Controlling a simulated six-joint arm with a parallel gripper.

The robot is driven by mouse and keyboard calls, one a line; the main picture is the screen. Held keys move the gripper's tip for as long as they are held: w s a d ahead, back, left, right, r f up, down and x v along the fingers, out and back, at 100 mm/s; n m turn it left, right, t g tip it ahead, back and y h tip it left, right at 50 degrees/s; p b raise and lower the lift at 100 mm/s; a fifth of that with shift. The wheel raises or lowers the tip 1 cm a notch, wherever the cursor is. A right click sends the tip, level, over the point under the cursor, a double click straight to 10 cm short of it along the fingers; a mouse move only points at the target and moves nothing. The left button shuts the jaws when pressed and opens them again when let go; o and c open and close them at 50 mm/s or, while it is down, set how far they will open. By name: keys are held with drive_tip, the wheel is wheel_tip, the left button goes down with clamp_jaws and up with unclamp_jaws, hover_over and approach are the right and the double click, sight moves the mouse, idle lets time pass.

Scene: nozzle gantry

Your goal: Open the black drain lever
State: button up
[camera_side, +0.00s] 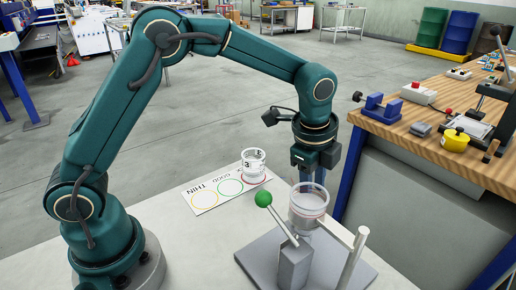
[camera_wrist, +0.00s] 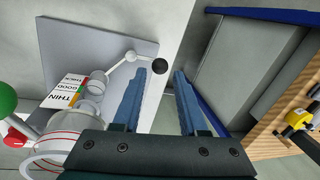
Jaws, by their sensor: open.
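The black ball end of the drain lever (camera_wrist: 159,66) shows in the wrist view, on a thin pale rod reaching left to a white joint. It appears beside the tip of the left finger; I cannot tell whether they touch. I cannot make out this lever in the side view. My gripper (camera_wrist: 171,71) is open, its two blue fingers apart with nothing visibly held between them. In the side view my gripper (camera_side: 311,175) points down just behind the clear cup (camera_side: 308,205), which hides the fingertips.
A green-ball lever (camera_side: 264,199) stands on a grey block left of the cup. A metal post (camera_side: 354,258) stands right. A marked beaker (camera_side: 253,166) sits on the THIN/GOOD card (camera_side: 205,196). A wooden bench (camera_side: 480,165) with tools stands right.

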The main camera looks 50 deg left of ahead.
drive_tip(key=shift+w+a+f, duration=0.1)
drive_tip(key=shift+w+f, duration=0.05)
drive_tip(key=shift+f, duration=0.6)
drive_tip(key=shift+w+f, duration=0.15)
drive_tip(key=shift+f, duration=0.6)
clamp_jaws()
